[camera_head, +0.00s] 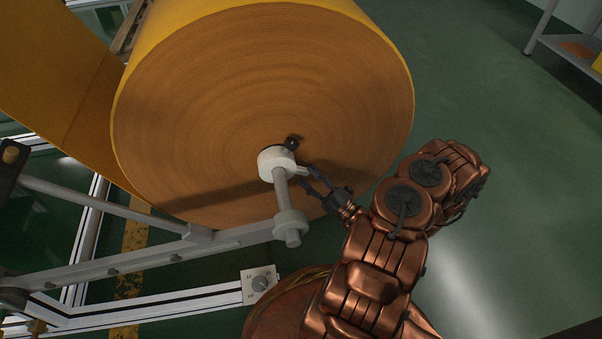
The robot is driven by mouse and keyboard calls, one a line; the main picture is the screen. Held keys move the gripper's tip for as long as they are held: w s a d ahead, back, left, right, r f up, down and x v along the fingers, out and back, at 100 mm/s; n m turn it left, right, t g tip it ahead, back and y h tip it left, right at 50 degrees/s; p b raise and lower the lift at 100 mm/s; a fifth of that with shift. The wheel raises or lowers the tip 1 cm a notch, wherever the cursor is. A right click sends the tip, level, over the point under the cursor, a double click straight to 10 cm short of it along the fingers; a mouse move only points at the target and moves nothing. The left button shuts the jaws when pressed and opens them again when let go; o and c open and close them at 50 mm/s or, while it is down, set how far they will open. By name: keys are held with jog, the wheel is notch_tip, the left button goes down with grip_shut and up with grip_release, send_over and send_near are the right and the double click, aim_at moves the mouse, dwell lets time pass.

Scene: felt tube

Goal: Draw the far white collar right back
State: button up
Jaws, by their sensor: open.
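The far white collar (272,161) sits on a grey shaft (281,190), close to the face of the big yellow felt roll (210,110). A second pale collar (289,222) is on the same shaft near its free end, apart from the far one. My gripper (306,172) comes in from the right beside the far collar. Its jaws are open, and its dark fingers lie at the collar's right side. A small dark knob-like part (292,142) shows at the collar's upper right. I cannot tell whether any finger touches the collar.
A grey frame rail (130,262) runs below the roll at left. A felt web (50,70) leaves the roll at upper left. The green floor at right is open, with a shelf (570,45) far back.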

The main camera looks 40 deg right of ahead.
aim_at(305, 174)
jog(key=shift+b+x, duration=0.5)
jog(key=shift+x, duration=1.2)
jog(key=shift+c, duration=0.4)
grip_shut()
